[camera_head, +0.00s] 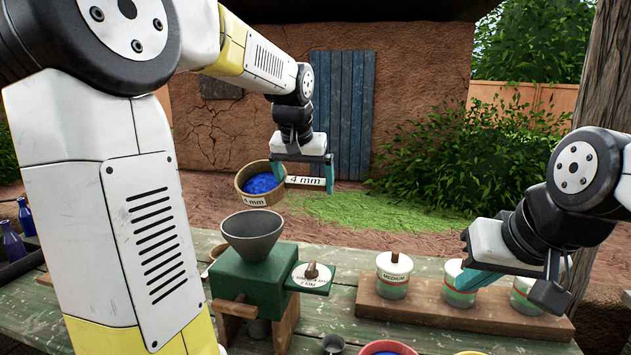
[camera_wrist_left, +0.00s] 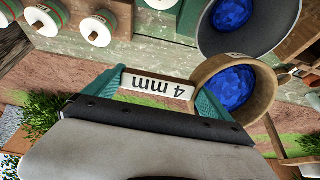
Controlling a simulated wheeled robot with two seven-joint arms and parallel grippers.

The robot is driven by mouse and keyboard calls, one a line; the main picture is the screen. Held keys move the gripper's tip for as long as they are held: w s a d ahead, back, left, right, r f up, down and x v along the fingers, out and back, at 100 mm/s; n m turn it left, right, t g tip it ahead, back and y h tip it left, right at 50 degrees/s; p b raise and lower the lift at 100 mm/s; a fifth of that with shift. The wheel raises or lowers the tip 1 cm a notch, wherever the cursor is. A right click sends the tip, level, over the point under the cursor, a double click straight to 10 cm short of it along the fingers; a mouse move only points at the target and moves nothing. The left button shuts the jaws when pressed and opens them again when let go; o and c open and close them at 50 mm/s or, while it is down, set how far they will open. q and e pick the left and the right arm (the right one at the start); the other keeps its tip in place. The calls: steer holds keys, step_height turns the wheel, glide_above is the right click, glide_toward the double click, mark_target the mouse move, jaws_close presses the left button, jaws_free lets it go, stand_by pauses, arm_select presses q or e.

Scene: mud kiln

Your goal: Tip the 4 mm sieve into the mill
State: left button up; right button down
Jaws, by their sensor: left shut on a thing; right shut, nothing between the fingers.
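The 4 mm sieve (camera_head: 245,197) is a round wooden-rimmed pan holding blue pieces, with a flat handle marked "4 mm". My left gripper (camera_head: 304,181) is shut on that handle and holds the sieve in the air, roughly level, above and beyond the mill. The sieve also shows in the left wrist view (camera_wrist_left: 262,103). The green mill (camera_head: 245,284) stands on the table with a grey funnel hopper (camera_head: 252,238). In the left wrist view, blue pieces show inside the hopper (camera_wrist_left: 284,38). My right gripper (camera_head: 470,282) is shut and empty, by the jars.
Several lidded jars, one marked MEDIUM (camera_head: 393,276), stand on a wooden board (camera_head: 420,312) at the right. A red-rimmed bowl (camera_head: 388,346) and a small grey cup (camera_head: 333,343) are at the front edge. Blue bottles (camera_head: 13,243) stand at far left.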

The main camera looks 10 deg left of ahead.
arm_select(q)
steer(key=g, duration=0.1)
steer(key=r+g, duration=0.1)
steer(key=g, duration=0.1)
steer(key=shift+w, duration=0.3)
steer(key=shift+r+g, duration=0.4)
steer(key=shift+g, duration=0.7)
steer(key=shift+s, duration=0.1)
